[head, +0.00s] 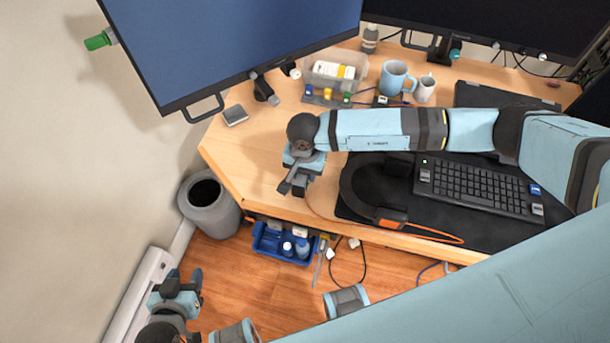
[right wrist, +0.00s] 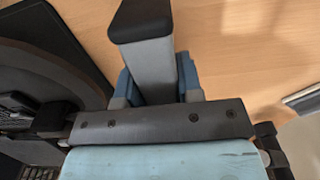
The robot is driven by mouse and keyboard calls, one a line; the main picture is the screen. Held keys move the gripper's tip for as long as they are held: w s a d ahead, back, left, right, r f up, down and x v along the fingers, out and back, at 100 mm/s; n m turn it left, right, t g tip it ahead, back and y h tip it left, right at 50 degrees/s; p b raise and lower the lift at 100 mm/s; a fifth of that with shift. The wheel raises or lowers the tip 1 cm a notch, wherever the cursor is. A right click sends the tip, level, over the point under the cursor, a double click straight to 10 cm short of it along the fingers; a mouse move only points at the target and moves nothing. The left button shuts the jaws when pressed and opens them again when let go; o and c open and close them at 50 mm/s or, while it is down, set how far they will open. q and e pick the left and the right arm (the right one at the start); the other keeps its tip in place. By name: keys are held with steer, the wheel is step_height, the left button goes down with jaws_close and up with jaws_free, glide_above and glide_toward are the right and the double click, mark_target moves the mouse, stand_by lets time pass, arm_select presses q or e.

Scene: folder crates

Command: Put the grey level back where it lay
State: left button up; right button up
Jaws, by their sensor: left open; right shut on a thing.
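My right gripper (head: 299,180) is over the left part of the wooden desk, shut on the grey level (head: 286,186). In the right wrist view the level (right wrist: 153,66) is a grey bar with a dark end cap, sticking out between the two blue fingers of the right gripper (right wrist: 155,85). Its other end is hidden by the gripper. I cannot tell whether the level touches the desk. My left gripper (head: 182,288) is open and empty, low at the left, beyond the desk edge and above the floor.
Bare desk (head: 240,160) lies left of the right gripper. A black mat (head: 362,212) with a keyboard (head: 480,188) lies to the right. A small grey box (head: 235,115) sits under the monitor (head: 230,45). Below are a grey bin (head: 212,215) and a blue crate (head: 268,243) with bottles.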

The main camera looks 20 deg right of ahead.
mark_target(305, 177)
step_height(305, 177, down, 3)
steer(key=shift+f, duration=0.1)
steer(key=o, duration=1)
